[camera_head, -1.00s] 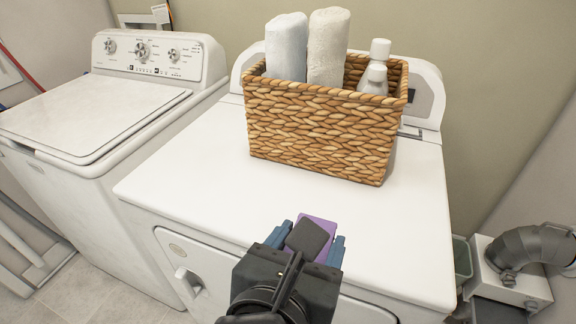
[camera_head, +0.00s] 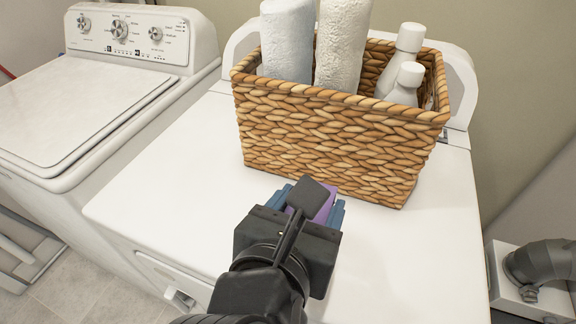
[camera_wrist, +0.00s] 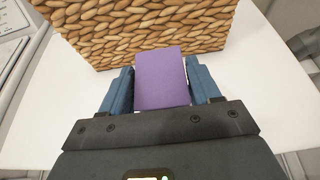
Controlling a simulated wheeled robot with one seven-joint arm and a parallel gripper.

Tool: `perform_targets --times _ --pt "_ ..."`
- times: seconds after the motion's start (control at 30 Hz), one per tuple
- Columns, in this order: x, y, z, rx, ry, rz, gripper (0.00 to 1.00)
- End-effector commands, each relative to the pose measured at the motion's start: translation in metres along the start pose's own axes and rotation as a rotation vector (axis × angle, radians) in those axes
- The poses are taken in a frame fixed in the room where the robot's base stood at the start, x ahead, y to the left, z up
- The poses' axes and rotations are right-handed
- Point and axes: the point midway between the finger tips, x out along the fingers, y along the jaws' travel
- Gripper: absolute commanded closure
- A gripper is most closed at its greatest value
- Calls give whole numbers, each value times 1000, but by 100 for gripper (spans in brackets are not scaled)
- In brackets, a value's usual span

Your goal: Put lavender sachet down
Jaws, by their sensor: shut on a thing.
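The lavender sachet (camera_wrist: 161,78) is a purple block between the two blue fingers of my gripper (camera_wrist: 162,88) in the wrist view. In the head view only part of the sachet (camera_head: 326,206) shows, as my gripper (camera_head: 312,204) covers the rest. My gripper is shut on the sachet, over the white dryer top (camera_head: 190,165) and in front of the wicker basket (camera_head: 330,140). I cannot tell whether the sachet touches the dryer top.
The basket holds rolled towels (camera_head: 340,45) and white bottles (camera_head: 405,60) and stands at the back of the dryer. A white washer (camera_head: 80,105) is to the left. Grey ducting (camera_head: 540,265) is at the right. The dryer top is clear left and right of my gripper.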

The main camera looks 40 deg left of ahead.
Motion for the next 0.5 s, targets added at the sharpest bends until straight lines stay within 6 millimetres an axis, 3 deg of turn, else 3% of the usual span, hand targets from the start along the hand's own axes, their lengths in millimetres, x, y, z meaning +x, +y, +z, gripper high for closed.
perform_targets --times 0.5 --pt "61 84 -36 -3 1 2 67"
